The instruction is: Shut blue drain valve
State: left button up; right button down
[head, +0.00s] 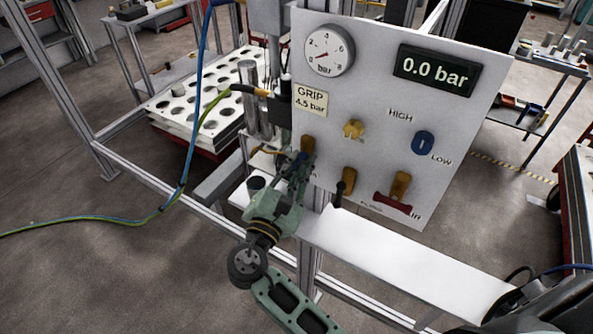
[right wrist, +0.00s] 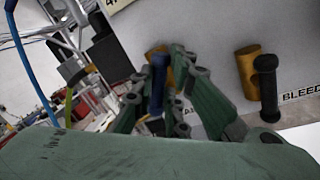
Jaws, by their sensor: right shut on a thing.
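The drain valve (head: 308,144) is at the lower left of the grey panel (head: 470,130), with a brass body and a blue lever. In the right wrist view its blue lever (right wrist: 157,82) stands about upright between my green fingers, with the brass body behind it. My right gripper (head: 293,168) is at this valve, its fingers closed around the lever; it also shows in the right wrist view (right wrist: 155,98). The fingers hide most of the lever in the head view. The letters beside the valve are mostly covered. My left gripper is not in view.
To the right is a bleed valve (head: 348,181) with a black lever, close to my fingers. A red-lever valve (head: 398,192) and a blue HIGH/LOW knob (head: 422,143) are further right. The display (head: 434,71) reads 0.0 bar. A white shelf (head: 400,262) runs below.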

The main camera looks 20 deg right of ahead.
dwell(0.3)
jog(key=c, duration=1.8)
grip_release()
jog(key=shift+a, duration=0.1)
